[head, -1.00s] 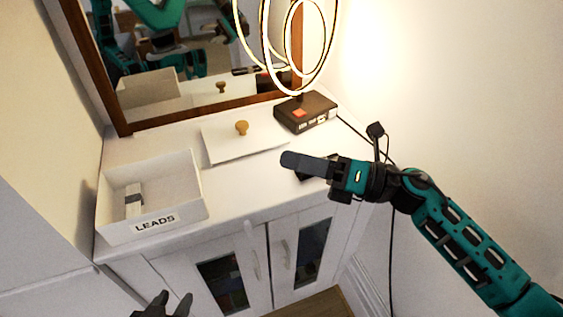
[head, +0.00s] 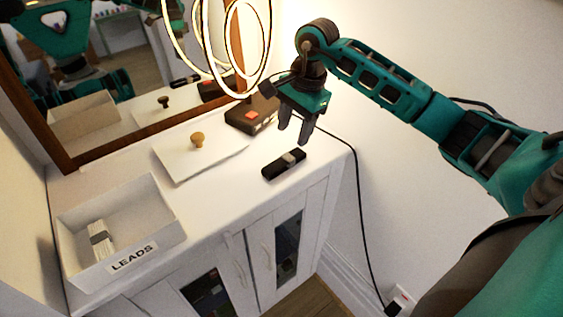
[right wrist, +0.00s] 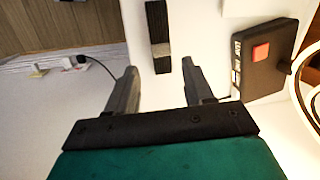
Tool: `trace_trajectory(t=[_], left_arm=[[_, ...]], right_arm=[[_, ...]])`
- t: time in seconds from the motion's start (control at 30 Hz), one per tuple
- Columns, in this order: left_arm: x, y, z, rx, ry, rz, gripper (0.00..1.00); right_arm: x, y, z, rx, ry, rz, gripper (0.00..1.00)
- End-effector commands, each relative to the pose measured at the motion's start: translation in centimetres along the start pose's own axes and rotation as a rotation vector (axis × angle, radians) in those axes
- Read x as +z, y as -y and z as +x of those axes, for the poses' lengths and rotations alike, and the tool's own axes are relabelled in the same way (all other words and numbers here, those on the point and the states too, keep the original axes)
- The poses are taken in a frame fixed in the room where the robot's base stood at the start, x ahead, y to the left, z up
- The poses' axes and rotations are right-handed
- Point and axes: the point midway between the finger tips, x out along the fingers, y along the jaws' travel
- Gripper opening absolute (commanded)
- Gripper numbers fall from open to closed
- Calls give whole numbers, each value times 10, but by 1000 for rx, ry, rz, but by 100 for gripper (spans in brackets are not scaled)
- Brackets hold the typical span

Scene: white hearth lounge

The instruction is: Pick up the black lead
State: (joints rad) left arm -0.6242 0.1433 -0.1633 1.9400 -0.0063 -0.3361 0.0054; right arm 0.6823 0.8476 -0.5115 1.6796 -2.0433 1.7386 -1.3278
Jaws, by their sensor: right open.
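The black lead (head: 284,163) is a folded black bundle with a grey band, lying on the white cabinet top near its front right edge. It also shows in the right wrist view (right wrist: 158,38), just beyond the fingertips. My right gripper (head: 294,130) is open and empty, pointing down above and behind the lead. In the right wrist view its two fingers (right wrist: 160,70) are spread apart, with the lead ahead between their lines and not touched. My left gripper is out of view.
A white open box (head: 165,213) labelled LEADS holds a pale banded bundle (head: 100,240). A white lid (head: 180,165) with a wooden knob lies beside it. A mirror backs the cabinet.

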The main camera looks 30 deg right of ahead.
Motion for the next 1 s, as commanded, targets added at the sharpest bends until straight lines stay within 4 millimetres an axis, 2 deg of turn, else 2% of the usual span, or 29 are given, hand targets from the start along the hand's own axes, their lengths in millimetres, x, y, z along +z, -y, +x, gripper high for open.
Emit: trace_trajectory(t=[0.1, 0.37, 0.6, 0.73, 0.93, 1.0], left_arm=[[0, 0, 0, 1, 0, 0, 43], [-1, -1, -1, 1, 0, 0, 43], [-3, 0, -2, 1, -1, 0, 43], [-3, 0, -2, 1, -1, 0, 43], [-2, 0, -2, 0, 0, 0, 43], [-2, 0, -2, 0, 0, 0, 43]], right_arm=[[1, 0, 22, 2, 4, 2, 52], [2, 0, 43, 1, 4, 1, 52], [4, 0, 78, 0, 6, 2, 52], [3, 0, 87, -1, 4, 3, 52], [3, 0, 88, -2, 3, 2, 52], [3, 0, 88, -2, 3, 2, 47]])
